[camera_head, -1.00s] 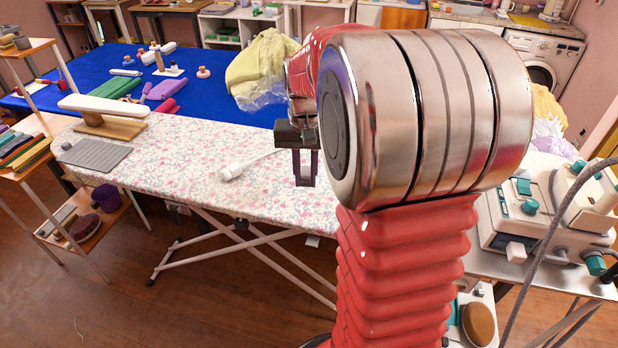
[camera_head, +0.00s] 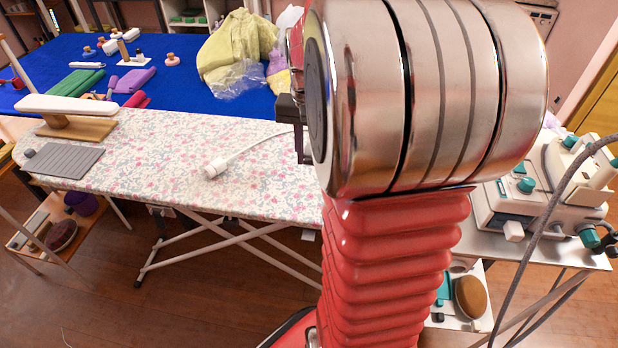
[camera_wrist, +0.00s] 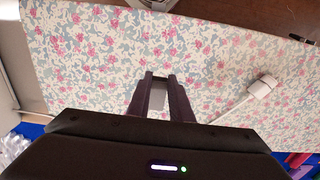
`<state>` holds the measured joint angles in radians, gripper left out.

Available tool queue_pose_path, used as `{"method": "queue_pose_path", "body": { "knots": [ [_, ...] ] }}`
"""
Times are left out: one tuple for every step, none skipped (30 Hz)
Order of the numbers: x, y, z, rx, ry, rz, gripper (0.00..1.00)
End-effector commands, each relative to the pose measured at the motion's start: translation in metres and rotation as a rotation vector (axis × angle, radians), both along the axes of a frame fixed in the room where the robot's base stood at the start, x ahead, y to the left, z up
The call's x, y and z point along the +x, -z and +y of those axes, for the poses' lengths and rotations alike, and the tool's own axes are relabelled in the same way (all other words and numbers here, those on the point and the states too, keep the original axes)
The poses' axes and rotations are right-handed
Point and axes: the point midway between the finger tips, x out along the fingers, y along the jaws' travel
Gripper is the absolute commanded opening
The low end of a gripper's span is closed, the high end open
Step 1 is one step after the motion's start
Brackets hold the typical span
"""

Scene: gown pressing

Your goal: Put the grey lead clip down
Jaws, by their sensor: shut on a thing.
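My gripper (camera_wrist: 160,84) is over the flowered ironing board (camera_head: 150,150) with its two dark fingers pointing at the cloth. It is shut on the grey lead clip (camera_wrist: 158,98), of which only a small grey part shows between the fingers in the wrist view. How far the clip is above the cloth is hard to tell. In the head view the gripper (camera_head: 302,150) is mostly hidden behind my arm, and the clip cannot be made out there.
A white plug-like piece with a pale cord (camera_head: 217,167) lies on the board, also in the wrist view (camera_wrist: 263,87). A grey ribbed pad (camera_head: 62,160) and a white sleeve board (camera_head: 75,106) are at the left. A steam unit (camera_head: 540,195) stands at the right.

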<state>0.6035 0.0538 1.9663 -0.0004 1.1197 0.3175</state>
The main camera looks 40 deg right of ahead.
Motion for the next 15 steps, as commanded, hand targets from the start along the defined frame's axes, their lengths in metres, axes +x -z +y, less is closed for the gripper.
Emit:
{"method": "queue_pose_path", "body": {
  "knots": [
    [-0.001, 0.01, 0.001, 0.003, -0.001, 0.005, 0.0],
    [0.0, 0.015, 0.001, 0.003, -0.002, 0.005, 0.0],
    [0.0, 0.022, 0.001, 0.003, -0.002, 0.005, 0.0],
    [0.0, 0.027, 0.001, 0.003, -0.003, 0.004, 0.0],
    [0.0, 0.031, 0.001, 0.003, -0.003, 0.003, 0.0],
    [0.0, 0.036, 0.002, 0.003, -0.003, 0.003, 0.0],
    [0.0, 0.04, 0.001, 0.002, -0.003, 0.003, 0.0],
    [0.0, 0.042, 0.002, 0.003, -0.004, 0.003, 0.0],
    [0.0, 0.045, 0.002, 0.002, -0.004, 0.003, 0.0],
    [0.0, 0.046, 0.002, 0.001, -0.004, 0.002, 0.0],
    [0.001, 0.046, 0.001, 0.001, -0.004, 0.001, 0.0],
    [0.001, 0.046, 0.001, 0.001, -0.004, 0.001, 0.0],
    [0.001, 0.046, 0.001, 0.0, -0.004, 0.0, 0.0],
    [0.001, 0.046, 0.001, 0.0, -0.004, 0.0, 0.0],
    [0.001, 0.046, 0.002, 0.0, -0.004, 0.0, 0.0]
  ]
}}
